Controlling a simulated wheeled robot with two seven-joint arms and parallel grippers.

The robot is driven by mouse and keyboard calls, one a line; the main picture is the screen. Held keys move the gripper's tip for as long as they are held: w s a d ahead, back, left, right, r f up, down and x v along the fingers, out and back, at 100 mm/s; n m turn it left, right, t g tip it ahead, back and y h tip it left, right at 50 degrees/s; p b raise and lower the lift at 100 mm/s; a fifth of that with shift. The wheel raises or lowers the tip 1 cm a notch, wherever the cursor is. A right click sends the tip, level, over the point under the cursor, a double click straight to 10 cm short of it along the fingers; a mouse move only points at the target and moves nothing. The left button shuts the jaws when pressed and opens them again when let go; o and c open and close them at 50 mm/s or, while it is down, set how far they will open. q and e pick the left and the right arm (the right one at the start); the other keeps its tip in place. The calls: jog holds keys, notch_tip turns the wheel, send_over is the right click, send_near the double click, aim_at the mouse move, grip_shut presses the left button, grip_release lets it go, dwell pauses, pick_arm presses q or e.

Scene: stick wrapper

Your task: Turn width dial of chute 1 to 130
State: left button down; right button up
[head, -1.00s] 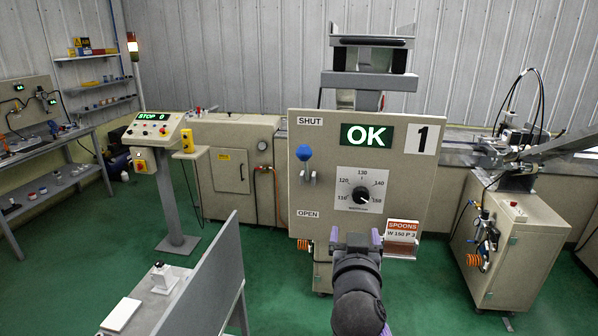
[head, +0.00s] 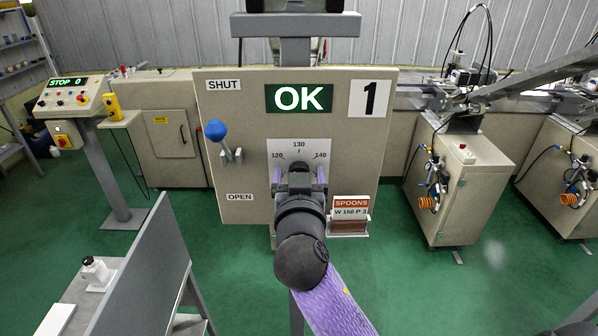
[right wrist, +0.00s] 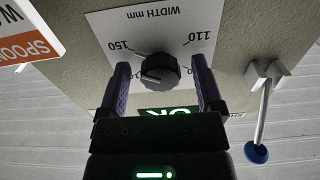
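The width dial is a black knob (right wrist: 160,69) on a white scale plate (head: 299,148) on the beige panel of chute 1. In the head view 120, 130 and 140 show, but my right gripper (head: 299,174) hides the knob. The right wrist view sees the plate upside down, with 150 and 110 readable. The knob's pale mark points left there, on the 150 side; its exact reading is unclear. My right gripper (right wrist: 160,66) is open, its purple fingers on either side of the knob with gaps visible. My left gripper is not in view.
A blue-balled lever (head: 215,130) stands left of the dial, between SHUT and OPEN labels. A green OK display (head: 299,98) is above. A card holder (head: 349,215) reading SPOONS W 150 P 3 is at lower right. A grey partition (head: 145,270) stands at lower left.

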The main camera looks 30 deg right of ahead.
jog(key=shift+c, duration=1)
grip_shut()
jog(key=n+p, duration=0.6)
jog(key=n, duration=0.5)
jog(key=n+p, duration=0.6)
jog(key=n, duration=0.6)
jog(key=shift+s+r, duration=0.1)
jog(key=shift+r, duration=0.1)
jog(key=shift+n, duration=0.4)
